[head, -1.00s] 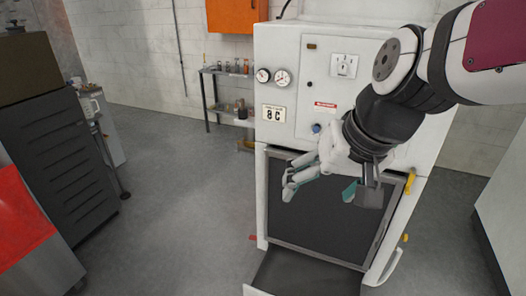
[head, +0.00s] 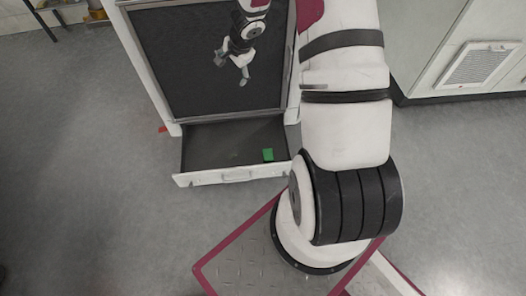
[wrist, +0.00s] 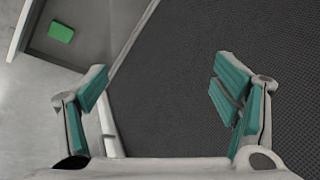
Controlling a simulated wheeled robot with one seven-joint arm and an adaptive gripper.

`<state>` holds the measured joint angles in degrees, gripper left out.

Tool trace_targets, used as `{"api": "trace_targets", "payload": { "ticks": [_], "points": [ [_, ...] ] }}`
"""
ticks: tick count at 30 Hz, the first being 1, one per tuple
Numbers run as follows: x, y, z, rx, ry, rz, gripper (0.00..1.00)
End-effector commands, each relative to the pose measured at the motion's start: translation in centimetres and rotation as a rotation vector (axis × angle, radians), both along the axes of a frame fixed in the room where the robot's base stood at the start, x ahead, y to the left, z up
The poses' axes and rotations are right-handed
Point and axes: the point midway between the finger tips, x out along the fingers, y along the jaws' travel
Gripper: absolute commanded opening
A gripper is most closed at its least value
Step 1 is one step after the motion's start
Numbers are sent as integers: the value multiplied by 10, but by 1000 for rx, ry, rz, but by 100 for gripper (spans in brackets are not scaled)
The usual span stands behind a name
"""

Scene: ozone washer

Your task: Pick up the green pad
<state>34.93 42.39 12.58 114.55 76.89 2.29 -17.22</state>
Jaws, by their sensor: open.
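The green pad (head: 268,154) is a small green block lying in the open drawer (head: 235,175) at the bottom of the white machine, towards the drawer's right side. It also shows in the wrist view (wrist: 61,32) at the top left. My gripper (head: 238,68) is in front of the dark panel, above and behind the drawer, apart from the pad. In the wrist view my gripper (wrist: 157,88) has its teal-padded fingers wide apart with nothing between them.
The dark mesh panel (head: 200,60) of the machine stands upright behind the drawer and fills much of the wrist view. A grey cabinet with a vent (head: 478,64) stands at the right. The floor (head: 90,180) left of the drawer is clear.

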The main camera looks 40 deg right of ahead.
Motion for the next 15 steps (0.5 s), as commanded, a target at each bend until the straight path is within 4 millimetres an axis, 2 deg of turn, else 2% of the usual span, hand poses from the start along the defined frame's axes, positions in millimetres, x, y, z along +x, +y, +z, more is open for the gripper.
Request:
{"api": "trace_targets", "payload": {
  "ticks": [1,6,9,12,15],
  "points": [
    [-7,-13,-45,20,38,-74,82],
    [-44,-45,-163,72,174,-318,82],
    [-73,-52,-223,103,261,-445,82],
    [-100,-53,-269,129,337,-541,82],
    [-118,-50,-297,148,389,-606,82]
  ]
}}
